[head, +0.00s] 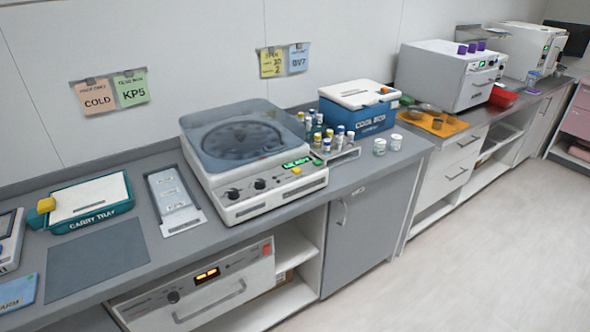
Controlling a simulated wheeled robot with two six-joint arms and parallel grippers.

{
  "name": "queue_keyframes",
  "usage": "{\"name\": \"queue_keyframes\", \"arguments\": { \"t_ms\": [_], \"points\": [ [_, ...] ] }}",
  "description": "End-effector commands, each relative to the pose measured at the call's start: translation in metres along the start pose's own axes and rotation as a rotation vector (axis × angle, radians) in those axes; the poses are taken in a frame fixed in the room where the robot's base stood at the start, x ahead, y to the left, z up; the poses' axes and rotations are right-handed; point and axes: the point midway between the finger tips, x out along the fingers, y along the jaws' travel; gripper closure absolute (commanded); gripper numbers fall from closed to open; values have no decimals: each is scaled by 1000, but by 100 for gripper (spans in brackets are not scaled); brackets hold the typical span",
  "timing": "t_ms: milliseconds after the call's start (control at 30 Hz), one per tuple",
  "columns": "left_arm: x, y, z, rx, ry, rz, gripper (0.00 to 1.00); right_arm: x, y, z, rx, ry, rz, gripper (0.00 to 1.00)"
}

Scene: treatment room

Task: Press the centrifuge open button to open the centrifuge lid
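The centrifuge (285,190) is a white box on the grey counter in the middle of the head view. Its see-through blue-grey lid (222,150) lies shut over a dark round rotor. The sloped front panel has two black knobs (259,184), a lit green display (297,163) and a small yellowish button (296,171). The labels on the panel are too small to read, so I cannot tell which control is the open button. Neither of my grippers is in view.
A teal carry tray (90,217) and a grey panel (173,199) lie left of the centrifuge. A rack of vials (345,155), loose white jars (380,146) and a blue cool box (357,114) stand close on its right. Open floor (470,250) lies at the lower right.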

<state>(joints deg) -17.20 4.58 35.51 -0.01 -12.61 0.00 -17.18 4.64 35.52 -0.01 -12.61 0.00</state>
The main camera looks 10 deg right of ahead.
Motion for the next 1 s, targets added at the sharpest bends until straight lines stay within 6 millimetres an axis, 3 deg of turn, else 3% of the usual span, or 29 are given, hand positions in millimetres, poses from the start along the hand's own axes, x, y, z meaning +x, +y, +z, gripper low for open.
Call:
{"name": "queue_keyframes", "arguments": {
  "t_ms": [333,500,533,1000],
  "points": [
    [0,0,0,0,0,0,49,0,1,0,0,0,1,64],
    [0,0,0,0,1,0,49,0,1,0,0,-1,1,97],
    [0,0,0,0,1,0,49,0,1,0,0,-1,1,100],
    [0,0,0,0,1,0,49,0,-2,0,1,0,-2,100]
  ]
}}
